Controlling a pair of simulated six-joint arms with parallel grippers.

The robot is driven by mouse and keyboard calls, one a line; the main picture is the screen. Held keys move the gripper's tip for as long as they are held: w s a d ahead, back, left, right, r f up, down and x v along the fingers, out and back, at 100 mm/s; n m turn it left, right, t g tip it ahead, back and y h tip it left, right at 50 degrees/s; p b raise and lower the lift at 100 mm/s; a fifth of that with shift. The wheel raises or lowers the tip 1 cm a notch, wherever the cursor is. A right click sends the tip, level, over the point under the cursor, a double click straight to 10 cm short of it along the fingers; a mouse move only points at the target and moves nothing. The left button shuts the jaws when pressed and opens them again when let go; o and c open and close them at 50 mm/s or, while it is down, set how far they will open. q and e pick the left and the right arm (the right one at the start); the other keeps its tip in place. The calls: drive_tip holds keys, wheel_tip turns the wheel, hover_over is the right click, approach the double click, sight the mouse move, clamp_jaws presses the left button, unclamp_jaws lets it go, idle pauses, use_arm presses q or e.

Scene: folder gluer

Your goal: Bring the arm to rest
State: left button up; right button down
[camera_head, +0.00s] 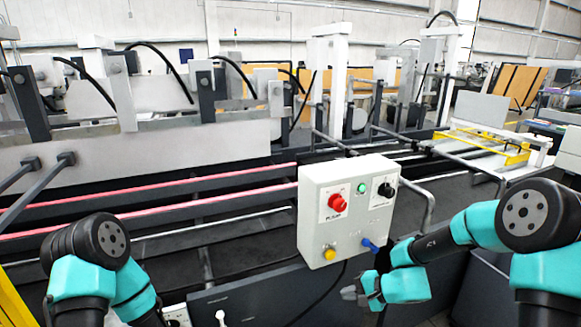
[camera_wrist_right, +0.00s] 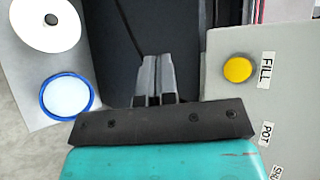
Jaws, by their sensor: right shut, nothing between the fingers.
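My right arm comes in from the right in the head view. Its gripper (camera_head: 352,292) is just below the lower right part of the grey control box (camera_head: 318,232), in front of the machine. In the right wrist view the two fingers of my right gripper (camera_wrist_right: 156,62) are together with nothing between them. Beside them, to the right, is the control box face (camera_wrist_right: 225,70) with a yellow button (camera_wrist_right: 238,69) labelled FILL. I cannot tell whether the gripper touches the box. My left arm shows at the lower left of the head view, but its gripper is out of sight.
The box carries a red knob (camera_head: 337,203), a green button (camera_head: 362,187), a black knob (camera_head: 386,189) and a blue lever (camera_head: 370,245). A cable hangs below it. A curved metal handle (camera_head: 428,205) stands right of it. Pink-red rails (camera_head: 150,213) run along the machine.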

drive_tip(key=s+d+f+n+g+h, duration=0.2)
drive_tip(key=s+f+n+h, duration=0.1)
drive_tip(key=s+f, duration=0.7)
drive_tip(key=s+d+f+n+g+h, duration=0.1)
drive_tip(key=s+f+n+g+h, duration=0.1)
drive_tip(key=s+f, duration=0.9)
drive_tip(key=f+n+h, duration=0.1)
drive_tip(key=n, duration=0.1)
drive_tip(key=shift+s+d+f+n+h, duration=0.15)
drive_tip(key=shift+d+f+n+h, duration=0.15)
drive_tip(key=shift+d, duration=0.1)
